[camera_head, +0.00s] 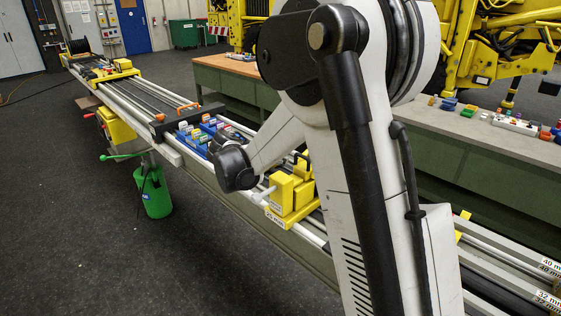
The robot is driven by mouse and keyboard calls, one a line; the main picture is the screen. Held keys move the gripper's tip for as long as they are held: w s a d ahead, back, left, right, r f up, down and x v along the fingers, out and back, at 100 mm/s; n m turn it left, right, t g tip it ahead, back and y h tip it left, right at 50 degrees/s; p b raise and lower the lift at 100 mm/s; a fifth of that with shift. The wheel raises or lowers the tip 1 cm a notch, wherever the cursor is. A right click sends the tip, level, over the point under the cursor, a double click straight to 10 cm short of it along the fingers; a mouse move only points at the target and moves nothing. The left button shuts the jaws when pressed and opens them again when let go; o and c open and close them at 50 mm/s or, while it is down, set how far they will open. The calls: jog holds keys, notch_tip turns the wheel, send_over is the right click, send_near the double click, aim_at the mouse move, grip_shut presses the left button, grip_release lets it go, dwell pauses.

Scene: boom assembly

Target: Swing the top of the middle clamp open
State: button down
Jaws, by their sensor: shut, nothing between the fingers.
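A yellow clamp (281,194) sits on the long boom near the middle of the picture, and I take it to be the middle one. A pale, rod-like piece (264,194) sticks out from its left side, and a label is on its front. My arm partly covers its right side, so I cannot tell whether its top is shut or swung open. The dark wrist end of my arm (236,167) appears just left of and above this clamp. My fingers do not show. Another yellow clamp (118,71) is at the boom's far end.
A blue tray with coloured blocks (202,133) lies on the boom beyond my wrist. A green-sided workbench (232,83) with small parts runs behind. A green canister (155,196) hangs at left, near a green-handled lever (122,156). The floor at left is clear.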

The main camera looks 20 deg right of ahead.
jog(key=p, duration=0.2)
send_over(298, 177)
notch_tip(298, 177, down, 5)
jog(key=shift+d+r, duration=0.1)
